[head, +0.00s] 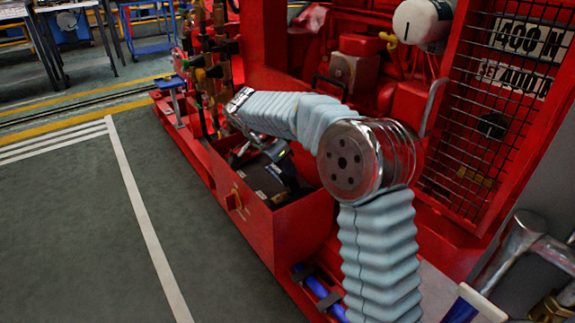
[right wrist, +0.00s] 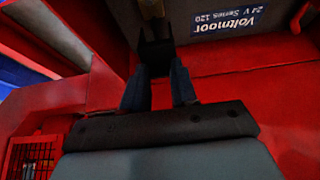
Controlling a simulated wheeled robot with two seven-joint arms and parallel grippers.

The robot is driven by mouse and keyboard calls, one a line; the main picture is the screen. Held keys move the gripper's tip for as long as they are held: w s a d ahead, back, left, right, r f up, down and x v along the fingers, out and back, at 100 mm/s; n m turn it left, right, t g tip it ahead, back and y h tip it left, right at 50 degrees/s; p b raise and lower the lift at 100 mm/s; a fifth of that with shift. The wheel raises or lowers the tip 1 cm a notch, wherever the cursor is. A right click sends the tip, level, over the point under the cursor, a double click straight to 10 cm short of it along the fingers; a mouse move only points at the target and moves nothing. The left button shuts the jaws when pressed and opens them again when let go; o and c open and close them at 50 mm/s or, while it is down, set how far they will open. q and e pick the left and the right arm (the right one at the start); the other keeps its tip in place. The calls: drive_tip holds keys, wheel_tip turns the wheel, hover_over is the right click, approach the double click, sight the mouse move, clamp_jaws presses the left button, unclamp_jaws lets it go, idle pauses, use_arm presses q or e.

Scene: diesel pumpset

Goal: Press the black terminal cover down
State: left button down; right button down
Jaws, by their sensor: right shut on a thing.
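The open red battery box (head: 252,214) on the side of the pumpset holds a dark battery (head: 263,178). My right arm crosses the view and bends down to this box; its gripper is small and partly hidden there. In the right wrist view, my right gripper (right wrist: 158,72) is shut on a small black piece (right wrist: 156,50), which looks like the black terminal cover. A brownish post-like part (right wrist: 152,9) shows just beyond it. I cannot tell how far down the cover sits.
A blue and white Voltmoor label (right wrist: 231,16) is on the surface behind the gripper. Red box walls are close around it. A mesh guard (head: 487,125) and red engine parts stand to the right. The grey floor (head: 70,230) at left is clear.

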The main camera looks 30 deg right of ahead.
drive_tip(key=shift+a+f, duration=0.2)
drive_tip(key=shift+a, duration=0.1)
drive_tip(key=c, duration=1.2)
unclamp_jaws()
drive_tip(key=o, duration=0.3)
drive_tip(key=shift+d+r, duration=0.1)
drive_tip(key=shift+r, duration=0.1)
drive_tip(key=p+v, duration=0.3)
drive_tip(key=v, duration=1)
drive_tip(key=shift+w+r+p, duration=0.1)
drive_tip(key=shift+r+p, duration=0.15)
drive_tip(key=shift+p, duration=0.1)
drive_tip(key=shift+c, duration=0.2)
